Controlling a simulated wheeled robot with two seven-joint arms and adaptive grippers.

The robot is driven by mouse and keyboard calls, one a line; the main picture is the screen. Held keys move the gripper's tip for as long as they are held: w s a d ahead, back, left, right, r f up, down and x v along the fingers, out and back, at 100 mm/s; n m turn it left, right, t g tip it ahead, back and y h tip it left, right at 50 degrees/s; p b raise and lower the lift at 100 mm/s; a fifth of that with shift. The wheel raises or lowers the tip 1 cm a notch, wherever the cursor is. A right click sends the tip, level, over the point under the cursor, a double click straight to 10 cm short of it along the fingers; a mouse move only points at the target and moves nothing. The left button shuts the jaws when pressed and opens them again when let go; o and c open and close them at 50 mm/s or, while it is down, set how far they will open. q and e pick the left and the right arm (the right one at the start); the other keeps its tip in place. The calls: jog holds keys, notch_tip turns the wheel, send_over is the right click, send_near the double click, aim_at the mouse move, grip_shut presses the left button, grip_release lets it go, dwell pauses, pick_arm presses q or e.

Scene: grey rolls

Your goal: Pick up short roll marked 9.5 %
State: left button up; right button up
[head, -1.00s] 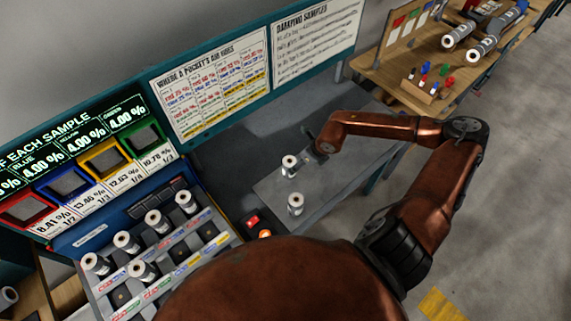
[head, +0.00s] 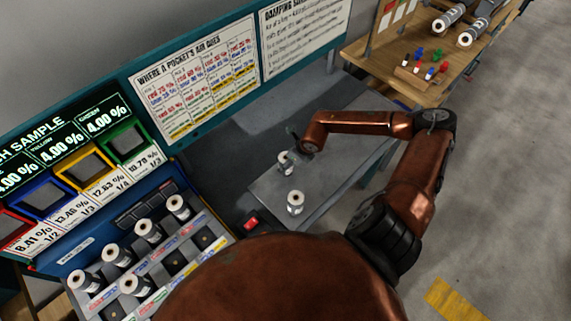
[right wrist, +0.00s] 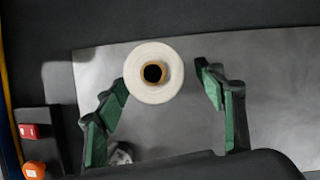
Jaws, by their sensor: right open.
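Two short white rolls with dark cores stand on the grey table (head: 345,150). The farther roll (head: 284,163) is beside my right gripper (head: 290,148) in the head view, partly covered by it. In the right wrist view a roll (right wrist: 138,85) is seen end-on between the open green-padded fingers of my right gripper (right wrist: 161,78), close to the left finger; I cannot tell if they touch. The nearer roll (head: 295,203) stands apart. No 9.5 % marking is readable on either. My left gripper is not in view.
A rack (head: 207,219) at left holds several similar rolls, below coloured frames and a percentage display (head: 65,150). A red switch (head: 251,223) sits by the table's left end. A wooden bench (head: 440,90) at the back right carries more rolls and small coloured pieces.

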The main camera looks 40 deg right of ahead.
jog(key=x, duration=0.3)
jog(key=shift+w+f, duration=0.1)
jog(key=shift+f, duration=0.05)
jog(key=c, duration=1.4)
